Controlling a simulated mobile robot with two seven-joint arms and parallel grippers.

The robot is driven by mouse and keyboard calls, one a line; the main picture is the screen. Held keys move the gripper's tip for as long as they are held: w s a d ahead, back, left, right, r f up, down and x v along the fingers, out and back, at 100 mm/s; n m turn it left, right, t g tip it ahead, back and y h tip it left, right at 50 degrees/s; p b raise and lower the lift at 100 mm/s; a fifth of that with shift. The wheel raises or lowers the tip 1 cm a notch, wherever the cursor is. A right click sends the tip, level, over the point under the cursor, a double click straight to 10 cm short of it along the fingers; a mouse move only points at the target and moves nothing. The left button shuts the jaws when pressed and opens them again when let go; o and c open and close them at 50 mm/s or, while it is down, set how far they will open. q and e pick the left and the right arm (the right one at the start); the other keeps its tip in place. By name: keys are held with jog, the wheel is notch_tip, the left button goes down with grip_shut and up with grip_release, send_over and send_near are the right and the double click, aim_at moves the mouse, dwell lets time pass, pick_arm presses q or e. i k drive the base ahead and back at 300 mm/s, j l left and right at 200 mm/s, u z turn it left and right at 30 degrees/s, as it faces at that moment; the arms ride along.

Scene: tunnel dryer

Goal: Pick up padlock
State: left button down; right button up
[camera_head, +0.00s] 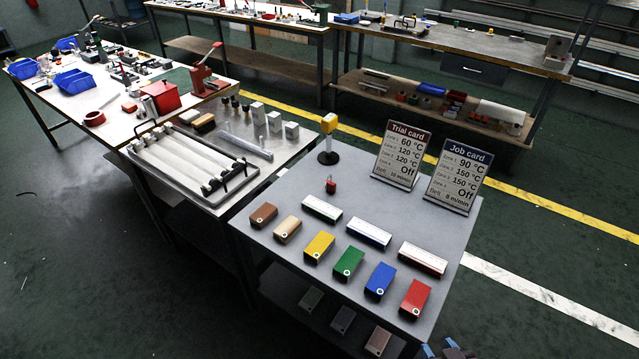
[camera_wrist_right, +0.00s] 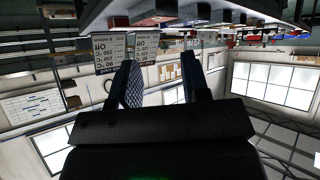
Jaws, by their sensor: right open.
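The padlock (camera_head: 331,186) is small and red with a dark shackle. It sits on the grey table (camera_head: 270,238), in front of a yellow-topped post. My right gripper (camera_head: 447,349) shows only as blue-tipped fingers at the bottom edge of the head view, beyond the table's near right corner and well apart from the padlock. In the right wrist view my right gripper (camera_wrist_right: 159,75) has its two fingers spread with nothing between them. I cannot make out the padlock in that upside-down view. My left gripper is not in view.
Several coloured blocks (camera_head: 348,261) and white-topped bars (camera_head: 369,233) lie between the padlock and the table's near edge. The yellow-topped post (camera_head: 328,138) stands behind it. The Trial card (camera_head: 401,155) and Job card (camera_head: 455,177) stand at right. Bare tabletop surrounds the padlock.

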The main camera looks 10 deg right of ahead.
aim_at(330, 186)
jog(key=i+j, duration=0.15)
jog(key=j, duration=0.25)
jog(key=i+j+z, duration=0.1)
jog(key=j, duration=0.25)
jog(key=i+j, duration=0.2)
jog(key=j, duration=0.2)
